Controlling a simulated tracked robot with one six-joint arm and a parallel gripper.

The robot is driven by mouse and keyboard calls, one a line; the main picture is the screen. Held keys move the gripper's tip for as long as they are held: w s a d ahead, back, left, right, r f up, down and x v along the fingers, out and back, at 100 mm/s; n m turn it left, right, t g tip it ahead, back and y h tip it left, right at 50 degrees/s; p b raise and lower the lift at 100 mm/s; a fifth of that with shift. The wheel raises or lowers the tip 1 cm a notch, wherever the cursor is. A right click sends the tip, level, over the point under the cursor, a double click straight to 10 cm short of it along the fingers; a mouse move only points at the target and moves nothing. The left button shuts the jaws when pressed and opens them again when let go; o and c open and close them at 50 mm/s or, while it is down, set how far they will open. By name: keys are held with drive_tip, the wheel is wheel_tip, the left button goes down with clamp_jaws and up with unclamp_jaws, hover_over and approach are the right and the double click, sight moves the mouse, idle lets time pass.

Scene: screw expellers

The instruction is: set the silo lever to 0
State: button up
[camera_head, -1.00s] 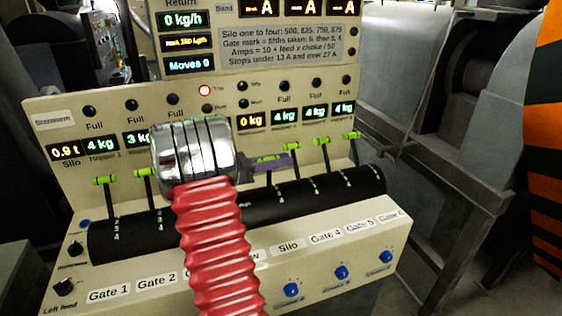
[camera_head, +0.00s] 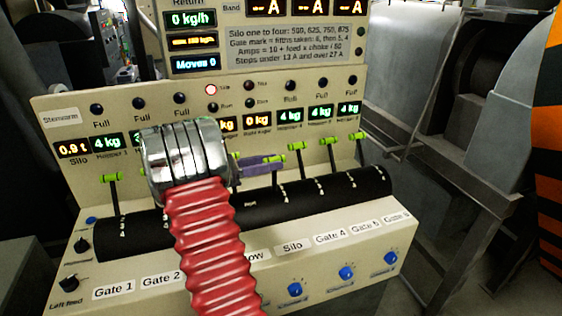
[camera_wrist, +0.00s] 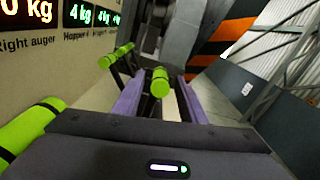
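The silo lever stands above the "Silo" label (camera_head: 291,246) on the console. Its dark stem (camera_head: 275,180) shows in the head view, and its knob is mostly hidden by my gripper (camera_head: 263,165). In the wrist view a green knob (camera_wrist: 160,82), probably this lever's, lies between the two purple fingers of my gripper (camera_wrist: 160,98). The fingers stand apart with gaps showing on either side of the knob, so the gripper looks open. The lever's scale digits are too small or hidden to read.
The gate 4 lever (camera_head: 297,146) stands close to the right of my gripper, with gate 5 (camera_head: 328,140) and gate 6 (camera_head: 357,137) beyond. A big green knob (camera_wrist: 30,132) is near at left in the wrist view. The gate 1 lever (camera_head: 112,177) is far left.

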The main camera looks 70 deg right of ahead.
drive_tip(key=v, duration=0.8)
drive_tip(key=shift+w+a, duration=0.25)
drive_tip(key=shift+w, duration=0.05)
drive_tip(key=shift+c, duration=0.3)
drive_tip(key=shift+c, duration=0.9)
drive_tip(key=shift+a+r, duration=0.1)
drive_tip(key=shift+a, duration=0.4)
drive_tip(key=shift+c, duration=1.4)
drive_tip(key=a+t, duration=0.1)
drive_tip(key=a, duration=0.1)
drive_tip(key=a+m+t+y, duration=0.1)
drive_tip(key=a+t, duration=0.1)
drive_tip(key=a, duration=0.1)
drive_tip(key=a+r+m+t, duration=0.1)
drive_tip(key=a, duration=0.2)
drive_tip(key=shift+w+a+y, duration=0.1)
drive_tip(key=shift+a+y, duration=0.15)
drive_tip(key=shift+y, duration=0.15)
clamp_jaws()
drive_tip(key=s+a+m+t+y, duration=0.1)
drive_tip(key=a+m+t+y, duration=0.3)
drive_tip(key=a, duration=1.6)
drive_tip(key=s+a+f+m+t+y, duration=0.1)
drive_tip(key=a+m+t+y, duration=0.3)
drive_tip(key=a+t, duration=0.7)
drive_tip(key=shift+s+a+f+y, duration=0.25)
drive_tip(key=shift+a+y, duration=0.65)
drive_tip(key=shift+a, duration=3.5)
